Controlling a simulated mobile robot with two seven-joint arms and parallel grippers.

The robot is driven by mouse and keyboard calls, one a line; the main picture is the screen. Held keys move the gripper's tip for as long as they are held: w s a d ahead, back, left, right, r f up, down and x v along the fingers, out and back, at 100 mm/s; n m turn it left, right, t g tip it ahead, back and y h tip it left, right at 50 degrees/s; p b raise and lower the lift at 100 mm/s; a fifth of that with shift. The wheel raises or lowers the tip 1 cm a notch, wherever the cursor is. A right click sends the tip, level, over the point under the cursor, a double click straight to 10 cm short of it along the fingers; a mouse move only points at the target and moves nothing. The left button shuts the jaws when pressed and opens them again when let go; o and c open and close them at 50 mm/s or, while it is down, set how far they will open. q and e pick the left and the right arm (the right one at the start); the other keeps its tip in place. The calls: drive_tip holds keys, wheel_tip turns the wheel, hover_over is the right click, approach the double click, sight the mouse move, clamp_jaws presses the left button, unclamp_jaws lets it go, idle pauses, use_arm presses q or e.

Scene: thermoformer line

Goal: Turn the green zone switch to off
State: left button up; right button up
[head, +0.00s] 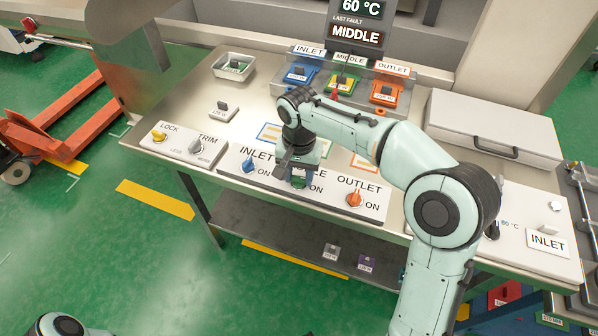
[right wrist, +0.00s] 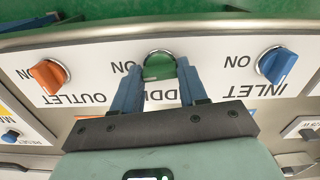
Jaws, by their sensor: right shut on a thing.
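The green zone switch (head: 299,182) sits in the middle of a white switch panel (head: 228,159) at the table's front edge, between the blue inlet switch (head: 249,167) and the orange outlet switch (head: 353,199). My right gripper (head: 297,175) comes down over it and hides most of it and part of the MIDDLE label. In the right wrist view the green knob (right wrist: 158,68) lies between the two blue fingers of my right gripper (right wrist: 157,76), which is shut on it. How far the knob is turned is hard to tell. My left gripper is not in view.
A panel with yellow lock and grey trim knobs (head: 196,146) lies to the left. Behind stand blue, green and orange trays (head: 384,92) under a display reading 60 °C and MIDDLE. A white case (head: 495,127) is at the right.

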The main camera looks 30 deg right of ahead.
drive_tip(key=n+p, duration=0.1)
drive_tip(key=n, duration=0.2)
drive_tip(key=shift+r, duration=0.1)
drive_tip(key=n+p, duration=0.1)
drive_tip(key=n, duration=0.4)
drive_tip(key=n+p, duration=0.1)
drive_tip(key=n, duration=0.3)
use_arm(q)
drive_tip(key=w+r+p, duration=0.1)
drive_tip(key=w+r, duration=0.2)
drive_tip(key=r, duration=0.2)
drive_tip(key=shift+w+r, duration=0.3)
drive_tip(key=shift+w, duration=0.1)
use_arm(e)
drive_tip(key=shift+n, duration=2.2)
drive_tip(key=o, duration=1.1)
drive_tip(key=shift+c, duration=0.2)
